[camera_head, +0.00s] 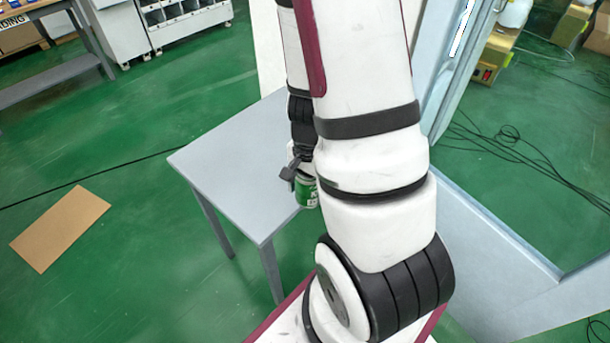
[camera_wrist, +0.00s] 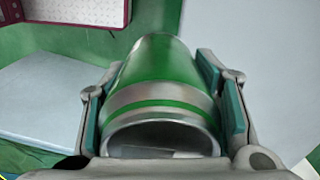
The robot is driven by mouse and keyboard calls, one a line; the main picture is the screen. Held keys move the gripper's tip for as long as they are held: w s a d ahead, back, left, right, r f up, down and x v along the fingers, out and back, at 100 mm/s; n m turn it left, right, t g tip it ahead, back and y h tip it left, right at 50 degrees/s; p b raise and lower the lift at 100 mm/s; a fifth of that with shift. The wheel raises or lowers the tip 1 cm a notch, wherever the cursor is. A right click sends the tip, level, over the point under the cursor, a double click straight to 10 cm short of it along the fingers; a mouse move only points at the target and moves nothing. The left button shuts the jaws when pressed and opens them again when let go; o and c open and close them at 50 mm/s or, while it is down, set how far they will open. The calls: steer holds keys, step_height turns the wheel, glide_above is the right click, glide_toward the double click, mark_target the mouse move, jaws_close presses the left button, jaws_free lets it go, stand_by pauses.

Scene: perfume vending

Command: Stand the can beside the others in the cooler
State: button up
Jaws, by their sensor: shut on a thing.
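A green can with silvery ends (camera_wrist: 155,75) fills the middle of the wrist view. My gripper (camera_wrist: 165,95) is shut on it, with one teal-padded finger on each side. In the head view the can (camera_head: 306,192) shows in part beside my arm, with white lettering on its green side. My gripper (camera_head: 292,172) is mostly hidden behind my arm there. The can appears near the grey table, but I cannot tell whether it touches it. No other cans are visible. I cannot make out the cooler's inside in either view.
A grey table (camera_head: 225,150) stands left of my arm, its visible top bare. A pale blue-grey frame (camera_head: 455,75) rises at the right. A cardboard sheet (camera_head: 60,228) lies on the green floor at the left. Black cables (camera_head: 510,145) lie on the floor at the right.

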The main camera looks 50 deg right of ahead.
steer(key=shift+s, duration=0.15)
steer(key=w+a+r+n, duration=0.2)
steer(key=w+a+n, duration=0.6)
steer(key=w, duration=0.1)
steer(key=w+a+r+n+p, duration=0.1)
steer(key=w+a+r+n, duration=0.2)
steer(key=w+a+n, duration=0.5)
steer(key=shift+w+r+n, duration=0.3)
steer(key=shift+w+r, duration=0.05)
steer(key=shift+w, duration=0.35)
